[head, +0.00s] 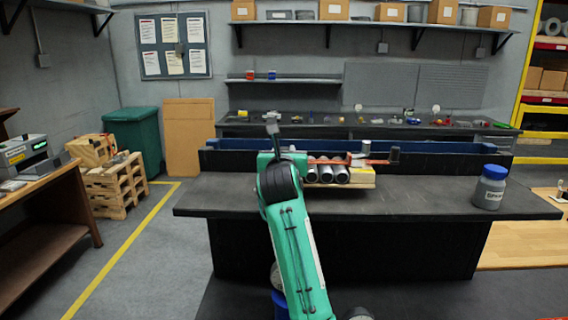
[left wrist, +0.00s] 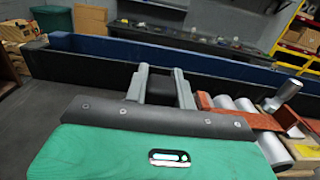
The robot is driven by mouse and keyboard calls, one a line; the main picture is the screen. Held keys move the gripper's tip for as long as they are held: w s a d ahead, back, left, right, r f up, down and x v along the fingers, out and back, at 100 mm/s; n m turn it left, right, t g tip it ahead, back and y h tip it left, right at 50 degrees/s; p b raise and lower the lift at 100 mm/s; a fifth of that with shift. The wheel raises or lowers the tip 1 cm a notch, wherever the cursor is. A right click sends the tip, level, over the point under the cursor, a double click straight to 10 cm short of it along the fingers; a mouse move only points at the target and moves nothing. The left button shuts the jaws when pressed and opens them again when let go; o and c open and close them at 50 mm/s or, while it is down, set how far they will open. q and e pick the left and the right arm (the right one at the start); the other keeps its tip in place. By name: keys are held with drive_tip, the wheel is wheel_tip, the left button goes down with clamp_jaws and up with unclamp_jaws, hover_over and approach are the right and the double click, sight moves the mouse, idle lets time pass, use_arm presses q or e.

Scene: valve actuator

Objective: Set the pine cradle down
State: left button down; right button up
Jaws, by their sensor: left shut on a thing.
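The pine cradle (head: 362,181) is a pale wooden base bearing several grey cylinders (head: 325,171), with a red-orange strap (head: 368,161) across it. It is at the middle of the dark bench, near the back. I cannot tell whether its underside touches the bench. A dark block (head: 394,156) stands at its right end. My left gripper (left wrist: 160,87) is at the left end, shut on a similar dark block, which looks like the cradle's end grip. In the left wrist view the cylinders (left wrist: 275,150) show at the right. My arm hides the cradle's left end in the head view. My right gripper does not show.
The dark bench top (head: 430,197) is clear in front and to the right. A grey jar with a blue lid (head: 490,187) stands at its right end. A long blue bar (head: 450,148) runs along the back. A cluttered rear counter (head: 350,131) lies beyond.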

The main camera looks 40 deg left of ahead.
use_arm(q)
drive_tip(key=shift+f+p, duration=0.5)
drive_tip(key=shift+f, duration=1.35)
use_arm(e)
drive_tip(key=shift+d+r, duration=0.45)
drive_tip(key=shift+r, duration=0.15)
use_arm(q)
drive_tip(key=shift+f, duration=0.15)
drive_tip(key=c, duration=1.3)
unclamp_jaws()
drive_tip(key=shift+o, duration=0.7)
drive_tip(key=shift+s, duration=0.1)
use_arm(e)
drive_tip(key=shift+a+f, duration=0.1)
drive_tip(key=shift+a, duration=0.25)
